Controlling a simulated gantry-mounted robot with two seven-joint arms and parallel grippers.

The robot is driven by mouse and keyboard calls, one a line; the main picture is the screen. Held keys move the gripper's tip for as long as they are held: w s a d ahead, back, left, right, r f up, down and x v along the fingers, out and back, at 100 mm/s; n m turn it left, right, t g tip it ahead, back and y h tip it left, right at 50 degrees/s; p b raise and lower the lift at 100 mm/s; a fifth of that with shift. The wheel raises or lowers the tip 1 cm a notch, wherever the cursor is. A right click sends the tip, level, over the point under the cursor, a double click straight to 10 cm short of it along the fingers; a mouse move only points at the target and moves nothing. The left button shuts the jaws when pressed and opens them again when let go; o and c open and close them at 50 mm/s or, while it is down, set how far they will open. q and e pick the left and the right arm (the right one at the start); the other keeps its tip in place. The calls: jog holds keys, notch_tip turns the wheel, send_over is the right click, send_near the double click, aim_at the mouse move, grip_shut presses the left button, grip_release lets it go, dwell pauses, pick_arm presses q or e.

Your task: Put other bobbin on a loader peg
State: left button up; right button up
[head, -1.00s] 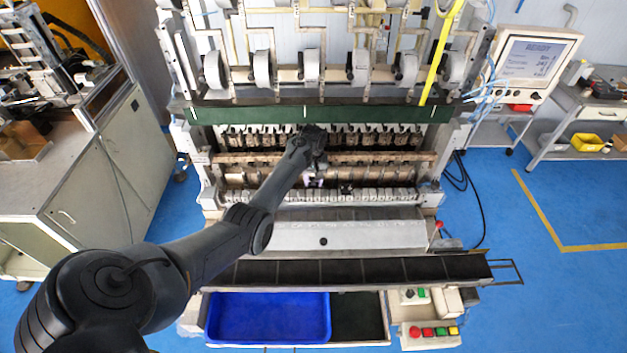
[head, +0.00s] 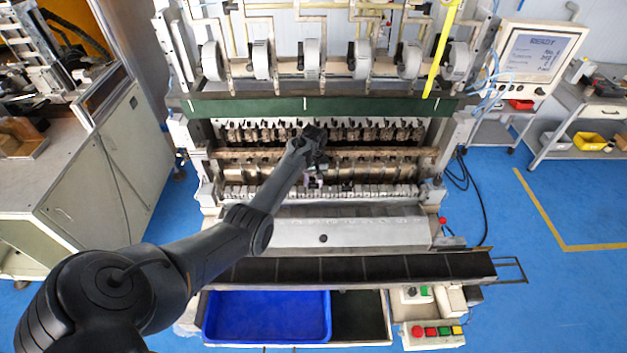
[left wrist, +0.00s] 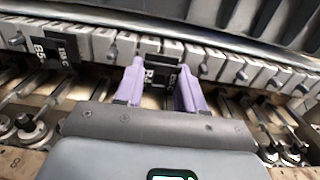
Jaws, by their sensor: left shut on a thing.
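In the left wrist view, my left gripper (left wrist: 158,85) has its two purple fingers closed on a black bobbin (left wrist: 161,72) with pale lettering. This bobbin is right at the row of grey loader blocks (left wrist: 214,64). I cannot tell whether it sits on a peg there. A second black labelled bobbin (left wrist: 50,50) is on the same row, further left in that view. In the head view my left gripper (head: 313,181) is over the loader row (head: 385,192), low in front of the machine. The other bobbin (head: 346,187) shows small and dark to its right. My right gripper is not in view.
Metal rods and round fittings (left wrist: 25,127) lie close around the gripper. A sloped grey cover (head: 370,232), a dark conveyor (head: 420,268) and a blue bin (head: 265,317) are in front of the loader. A green beam (head: 370,106) crosses above.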

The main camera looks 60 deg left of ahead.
pick_arm(q)
jog(key=shift+f, duration=0.2)
jog(key=shift+f+b, duration=0.45)
jog(key=shift+f, duration=0.25)
jog(key=o, duration=1.1)
jog(key=shift+r, duration=0.45)
jog(key=r, duration=0.3)
jog(key=shift+w+d+r, duration=0.15)
jog(key=shift+d+r, duration=0.1)
jog(key=shift+d, duration=0.1)
jog(key=w+d+r, duration=0.1)
jog(key=d+r, duration=0.1)
jog(key=d, duration=0.1)
jog(key=w+d+r+b, duration=0.1)
jog(key=d+r, duration=0.1)
jog(key=d, duration=0.2)
jog(key=w+d+r+b, duration=0.1)
jog(key=d+r, duration=0.1)
jog(key=d, duration=0.1)
jog(key=shift+w+d+r, duration=0.15)
jog(key=shift+d+r, duration=0.1)
jog(key=shift+r, duration=0.05)
